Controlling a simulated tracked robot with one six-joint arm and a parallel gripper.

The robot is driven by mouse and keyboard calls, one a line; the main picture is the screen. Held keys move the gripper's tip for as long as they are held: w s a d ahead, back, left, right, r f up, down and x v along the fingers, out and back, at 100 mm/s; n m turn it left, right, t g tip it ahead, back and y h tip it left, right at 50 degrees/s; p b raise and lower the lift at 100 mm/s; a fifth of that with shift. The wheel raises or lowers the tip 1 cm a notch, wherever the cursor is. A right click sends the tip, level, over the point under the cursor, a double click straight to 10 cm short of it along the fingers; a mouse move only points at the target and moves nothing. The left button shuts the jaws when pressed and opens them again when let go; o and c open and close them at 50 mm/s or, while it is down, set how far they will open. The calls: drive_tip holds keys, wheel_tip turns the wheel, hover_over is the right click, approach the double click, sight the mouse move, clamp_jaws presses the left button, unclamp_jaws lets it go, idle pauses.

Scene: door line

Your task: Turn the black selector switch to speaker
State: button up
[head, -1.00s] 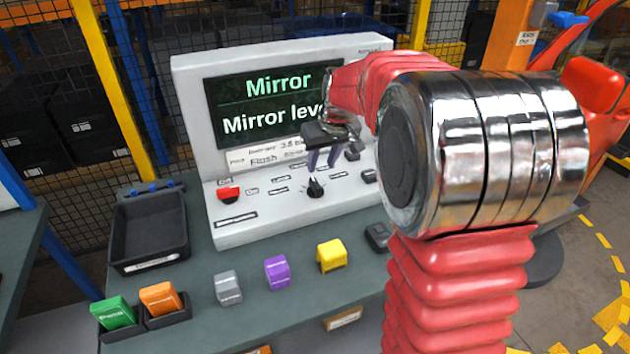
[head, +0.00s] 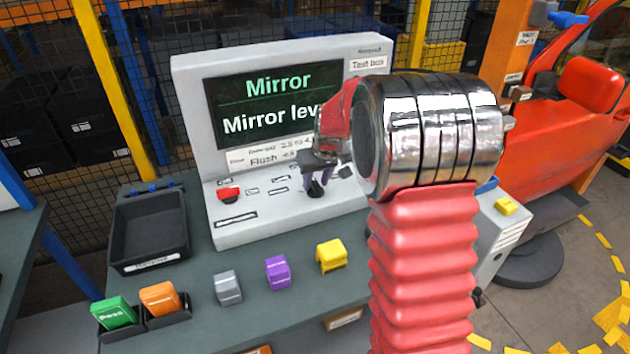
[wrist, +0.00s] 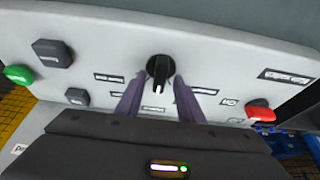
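The black selector switch (wrist: 159,70) is a round knob with a white pointer mark on the sloping front of the white test box. In the wrist view its mark points down the picture, towards my gripper body. Small labels (wrist: 110,78) around it are too blurred to read. My gripper (wrist: 159,82) is open, with one purple finger on each side of the knob; I cannot tell if they touch it. In the head view the switch (head: 316,190) shows just below my gripper (head: 318,180), partly hidden by the fingers.
The test box's screen (head: 270,108) reads "Mirror" and "Mirror lev", the rest hidden by my arm. A red button (head: 229,193) is left of the switch. An empty black tray (head: 150,235) and several coloured blocks, including a yellow one (head: 331,256), stand on the bench.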

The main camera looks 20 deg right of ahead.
drive_tip(key=shift+c, duration=0.3)
clamp_jaws()
drive_tip(key=shift+a, duration=0.25)
drive_tip(key=shift+d, duration=0.2)
drive_tip(key=shift+m, duration=0.4)
drive_tip(key=shift+a+m+h, duration=0.15)
drive_tip(key=shift+m+h, duration=0.85)
drive_tip(key=shift+m, duration=1.6)
drive_tip(key=shift+o, duration=0.3)
unclamp_jaws()
drive_tip(key=shift+g, duration=0.3)
